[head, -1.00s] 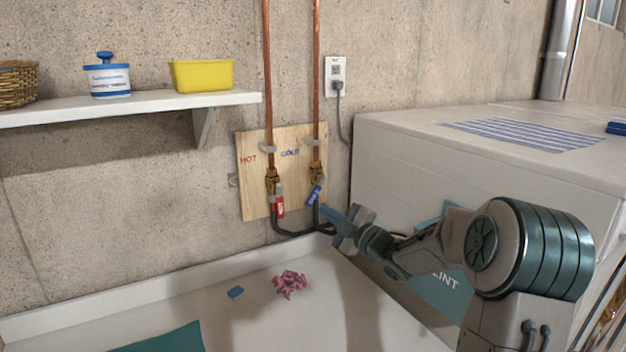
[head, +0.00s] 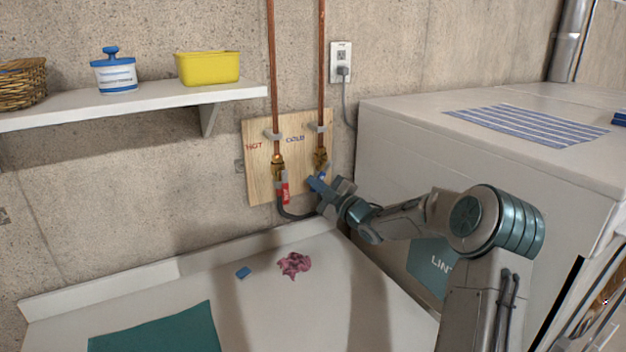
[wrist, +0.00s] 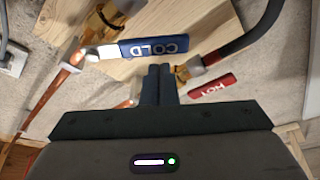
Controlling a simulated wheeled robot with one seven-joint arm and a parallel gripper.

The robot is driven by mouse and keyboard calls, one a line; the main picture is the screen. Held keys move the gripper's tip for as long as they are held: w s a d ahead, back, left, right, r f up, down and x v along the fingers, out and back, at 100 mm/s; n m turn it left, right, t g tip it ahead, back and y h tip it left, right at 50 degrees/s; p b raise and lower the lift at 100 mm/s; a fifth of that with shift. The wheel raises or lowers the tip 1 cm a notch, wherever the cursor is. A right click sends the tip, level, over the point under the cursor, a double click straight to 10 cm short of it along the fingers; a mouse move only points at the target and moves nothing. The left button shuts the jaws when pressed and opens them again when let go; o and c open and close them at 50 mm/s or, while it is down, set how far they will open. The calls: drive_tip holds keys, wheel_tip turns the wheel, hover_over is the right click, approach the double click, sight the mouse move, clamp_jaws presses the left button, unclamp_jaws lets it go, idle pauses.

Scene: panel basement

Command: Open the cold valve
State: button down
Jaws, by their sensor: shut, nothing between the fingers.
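The cold valve's blue lever (wrist: 155,47), lettered COLD, shows in the wrist view just beyond the fingertips. In the head view the blue lever (head: 318,181) is partly hidden by my gripper. Its brass body (head: 321,158) sits on the right copper pipe, under the COLD label. The hot valve's red lever (head: 285,189) hangs down on the left pipe; it also shows in the wrist view (wrist: 212,85). My gripper (head: 321,187) is shut and empty, its fingers (wrist: 158,72) together close to the blue lever. I cannot tell whether they touch it.
A wooden board (head: 258,170) backs both valves. A white machine (head: 400,140) stands close on the right of my arm. The white surface (head: 250,310) below holds a pink cloth (head: 294,265), a small blue block (head: 243,273) and a teal cloth (head: 160,330). A dark hose (wrist: 255,35) curves near the valves.

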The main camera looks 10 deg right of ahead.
drive_tip(key=shift+w+d+f, duration=0.1)
drive_tip(key=shift+d+f, duration=0.1)
drive_tip(key=shift+f, duration=0.1)
drive_tip(key=shift+f, duration=0.1)
drive_tip(key=n+b, duration=0.1)
drive_tip(key=b, duration=0.1)
drive_tip(key=d+f+b, duration=0.1)
drive_tip(key=b, duration=0.2)
drive_tip(key=shift+w+d+n+g, duration=0.1)
drive_tip(key=shift+w+n+g, duration=0.1)
drive_tip(key=shift+n+g, duration=0.15)
drive_tip(key=shift+r, duration=0.1)
